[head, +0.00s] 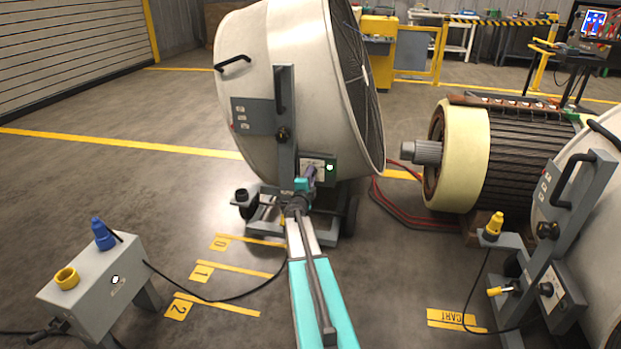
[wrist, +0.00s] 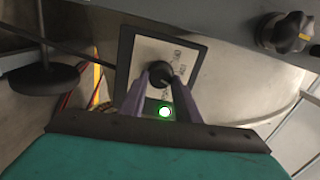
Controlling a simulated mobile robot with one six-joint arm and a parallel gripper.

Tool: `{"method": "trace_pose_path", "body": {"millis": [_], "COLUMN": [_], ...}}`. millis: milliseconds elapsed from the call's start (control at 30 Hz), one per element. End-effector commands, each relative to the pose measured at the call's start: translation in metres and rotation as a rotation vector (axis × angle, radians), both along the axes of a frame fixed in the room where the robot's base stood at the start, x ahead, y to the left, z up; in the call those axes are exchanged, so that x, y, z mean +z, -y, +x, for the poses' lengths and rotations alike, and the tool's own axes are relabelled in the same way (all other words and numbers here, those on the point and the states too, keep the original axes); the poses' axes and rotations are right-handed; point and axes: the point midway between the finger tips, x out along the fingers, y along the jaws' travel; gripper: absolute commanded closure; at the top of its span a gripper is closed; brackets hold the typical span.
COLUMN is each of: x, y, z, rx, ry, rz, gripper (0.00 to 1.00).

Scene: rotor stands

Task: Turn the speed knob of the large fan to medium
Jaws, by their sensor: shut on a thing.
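The large fan (head: 295,60) is a big white drum on a grey wheeled stand, in the middle of the head view. Its control box (head: 331,168) sits low on the drum and shows a lit green lamp. In the wrist view, the speed knob (wrist: 160,74) is a dark round knob on a white label plate (wrist: 148,52). My gripper (wrist: 161,82) has its two purple fingers shut on the knob, one on each side. In the head view my gripper (head: 310,174) reaches the control box. The knob's pointer and most of the label text cannot be read.
A second fan (head: 600,230) stands at the right, beside a large motor (head: 485,150). A grey box with blue and yellow sockets (head: 95,275) stands at the lower left, its black cable running across the floor. Red cables (head: 400,203) lie right of the large fan.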

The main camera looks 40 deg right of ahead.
Motion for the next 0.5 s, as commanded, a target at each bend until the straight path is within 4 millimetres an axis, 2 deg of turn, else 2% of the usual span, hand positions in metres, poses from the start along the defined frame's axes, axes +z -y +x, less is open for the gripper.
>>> {"method": "trace_pose_path", "body": {"millis": [133,167,267,500], "x": [-0.0012,-0.0012,-0.001,-0.0004], "y": [-0.0005,-0.0005,-0.0005,-0.0003], "z": [-0.0005,-0.0005,-0.0003,0.0], "rx": [0.0,0.0,0.0,0.0], "ry": [-0.001,-0.001,-0.001,-0.002], "rz": [0.002,0.002,0.0,-0.001], "gripper": [0.93,0.68,0.52,0.52]}}
